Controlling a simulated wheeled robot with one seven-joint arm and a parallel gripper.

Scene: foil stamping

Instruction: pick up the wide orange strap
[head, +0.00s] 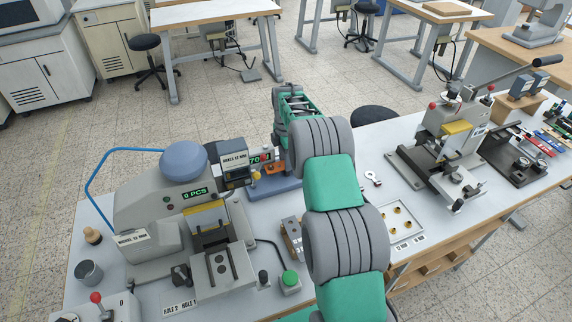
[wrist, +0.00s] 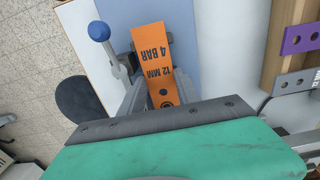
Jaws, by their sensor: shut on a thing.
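The wide orange strap (wrist: 152,50) is in the wrist view, with black print "4 BAR" and "12 MM" and a dark hole near its lower end. My gripper (wrist: 158,92) is shut on this lower end, and the far end sticks out past the fingers. A blue-grey surface (wrist: 205,40) lies behind the strap; I cannot tell whether they touch. In the head view a small piece of orange (head: 269,168) shows below my wrist, beside a digital display. My fingers there are mostly hidden by my arm.
A blue-knobbed lever (wrist: 98,31) stands close left of the strap. A purple strap (wrist: 302,38) and a grey strap (wrist: 295,82) lie at the right. In the head view, a stamping machine (head: 160,208) stands left and a lever press (head: 455,135) right.

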